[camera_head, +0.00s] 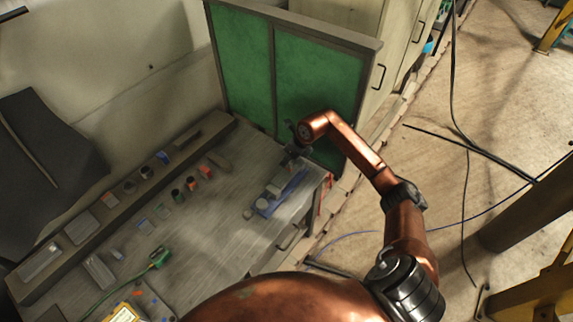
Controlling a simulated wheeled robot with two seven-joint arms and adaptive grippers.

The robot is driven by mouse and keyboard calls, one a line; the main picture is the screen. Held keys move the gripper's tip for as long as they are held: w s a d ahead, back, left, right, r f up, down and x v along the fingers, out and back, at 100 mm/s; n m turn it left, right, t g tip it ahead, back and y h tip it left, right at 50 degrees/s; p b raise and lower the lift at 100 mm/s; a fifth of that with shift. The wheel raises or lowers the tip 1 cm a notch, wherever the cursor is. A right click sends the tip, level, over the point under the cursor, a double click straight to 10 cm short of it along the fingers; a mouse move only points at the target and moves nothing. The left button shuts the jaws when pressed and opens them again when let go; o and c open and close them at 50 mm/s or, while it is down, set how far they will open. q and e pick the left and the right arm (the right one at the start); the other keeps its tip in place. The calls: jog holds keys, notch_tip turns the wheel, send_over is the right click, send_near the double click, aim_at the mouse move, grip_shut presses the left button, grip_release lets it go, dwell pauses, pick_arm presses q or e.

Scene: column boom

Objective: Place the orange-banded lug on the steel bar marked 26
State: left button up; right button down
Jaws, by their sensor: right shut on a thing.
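My right gripper (291,158) is above the right end of the workbench, near the green panel, with its copper arm coming in from the right. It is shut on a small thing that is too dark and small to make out. Just below and left of it, a blue piece with a grey metal part (280,190) lies on the bench. I cannot tell whether the held thing touches it. No orange band and no number 26 can be read, so I cannot pick out the lug or the marked bar for sure. My left gripper is not in view.
The workbench (215,235) has bare room in its middle. Several small coloured parts and cups (178,196) stand toward the back, before a long dark ledge (60,250). A green tool (160,256) with a cable lies at front left. A green panel (240,60) borders the bench's far end.

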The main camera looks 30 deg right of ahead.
aim_at(287, 166)
jog(key=shift+w+d+f, duration=0.15)
jog(key=shift+w+f, duration=0.1)
jog(key=shift+f, duration=0.1)
notch_tip(287, 166, down, 2)
jog(key=shift+f+p, duration=0.1)
jog(key=shift+p, duration=0.55)
jog(key=shift+w+f, duration=0.1)
jog(key=shift+f, duration=0.35)
jog(key=c, duration=2.4)
grip_release()
jog(key=shift+f, duration=0.2)
jog(key=o, duration=0.4)
jog(key=shift+o, duration=0.2)
